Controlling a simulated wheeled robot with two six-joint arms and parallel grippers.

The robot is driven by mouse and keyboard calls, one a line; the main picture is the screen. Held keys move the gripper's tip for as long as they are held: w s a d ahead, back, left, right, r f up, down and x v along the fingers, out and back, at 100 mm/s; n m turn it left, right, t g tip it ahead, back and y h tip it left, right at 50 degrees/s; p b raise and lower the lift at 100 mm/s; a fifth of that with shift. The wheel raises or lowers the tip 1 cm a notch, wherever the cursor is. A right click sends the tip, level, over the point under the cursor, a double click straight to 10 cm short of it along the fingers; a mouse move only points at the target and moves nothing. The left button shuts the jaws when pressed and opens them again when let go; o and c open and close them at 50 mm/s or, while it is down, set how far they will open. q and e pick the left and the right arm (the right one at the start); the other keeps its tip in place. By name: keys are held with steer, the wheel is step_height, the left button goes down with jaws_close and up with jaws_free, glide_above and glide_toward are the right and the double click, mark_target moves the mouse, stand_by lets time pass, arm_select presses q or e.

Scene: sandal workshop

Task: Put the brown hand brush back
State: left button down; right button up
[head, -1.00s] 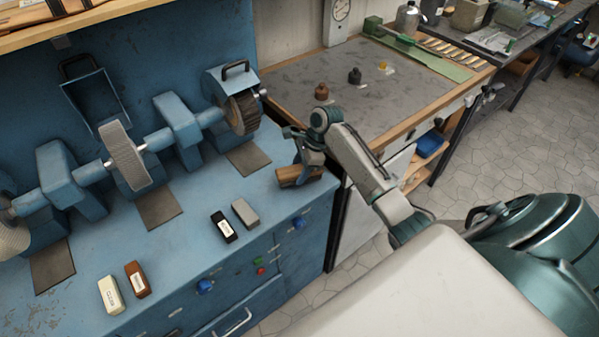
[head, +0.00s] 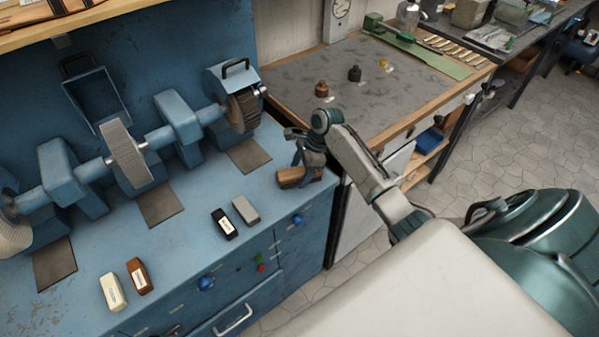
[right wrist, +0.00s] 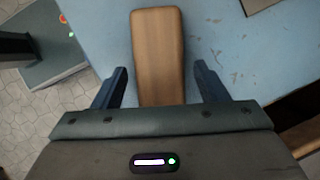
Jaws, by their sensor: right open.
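The brown hand brush (head: 292,178) looks like a wooden block lying at the right end of the blue bench top. In the right wrist view its long wooden back (right wrist: 158,50) runs away from me between the fingers. My right gripper (head: 308,165) is over the brush, with its fingers pointing down. In the right wrist view the gripper (right wrist: 160,76) is open, one finger on each side of the brush, with a gap showing on both sides. The brush's bristles cannot be made out. My left gripper is not in view.
The blue bench (head: 190,245) carries a grinding machine (head: 128,152) behind. Labelled bars, cream (head: 112,292), red-brown (head: 139,277), black (head: 224,224) and grey (head: 246,210), lie near its front. A grey-topped table (head: 400,95) with small bottles stands beyond the bench's right end.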

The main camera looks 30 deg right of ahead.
steer(key=b+v, duration=0.2)
steer(key=v, duration=0.7)
steer(key=shift+d+r, duration=0.2)
steer(key=shift+r, duration=0.15)
steer(key=shift+b+v, duration=0.3)
steer(key=shift+v, duration=0.5)
steer(key=shift+a, duration=0.1)
